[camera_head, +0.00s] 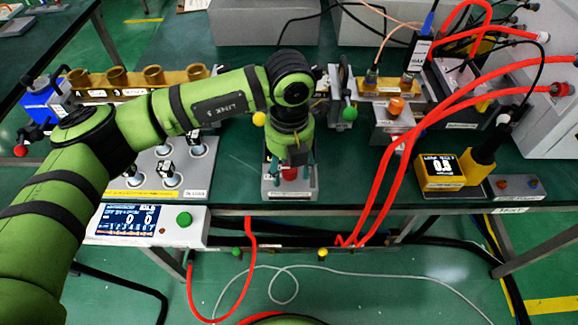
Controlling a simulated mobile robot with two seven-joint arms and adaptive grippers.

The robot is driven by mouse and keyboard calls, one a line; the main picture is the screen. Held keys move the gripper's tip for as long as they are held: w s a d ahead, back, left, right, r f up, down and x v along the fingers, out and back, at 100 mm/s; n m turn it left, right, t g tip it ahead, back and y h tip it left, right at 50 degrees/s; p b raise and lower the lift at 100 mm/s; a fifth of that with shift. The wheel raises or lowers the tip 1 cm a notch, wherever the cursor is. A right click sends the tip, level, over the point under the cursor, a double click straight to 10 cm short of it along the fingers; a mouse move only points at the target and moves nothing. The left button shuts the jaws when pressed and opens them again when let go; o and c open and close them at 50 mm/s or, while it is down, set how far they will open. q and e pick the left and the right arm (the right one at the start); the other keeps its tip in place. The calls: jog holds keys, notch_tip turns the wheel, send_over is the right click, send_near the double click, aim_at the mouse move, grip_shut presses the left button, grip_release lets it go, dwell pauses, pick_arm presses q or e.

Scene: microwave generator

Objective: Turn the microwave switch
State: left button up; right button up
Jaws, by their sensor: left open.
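My left arm reaches in from the left, and its gripper (292,162) points down in the middle of the table. The gripper is open. Directly below it is a small grey box (277,193) with a red knob (289,173) on top, partly hidden by the fingers. I cannot tell whether the fingers touch the knob. No readable label marks either one as the microwave switch. An orange knob (396,105) sits on another grey unit, right of the gripper. My right gripper is not in view.
A white display unit (140,225) with a green button stands at the front left edge. A yellow meter (440,170) stands at the right. Thick red hoses (440,115) cross the right side. The dark green table (235,165) is bare just left of the grey box.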

aim_at(289, 170)
pick_arm(q)
notch_tip(289, 170, up, 12)
jog(key=shift+f, duration=0.25)
jog(key=shift+s, duration=0.1)
dwell(0.4)
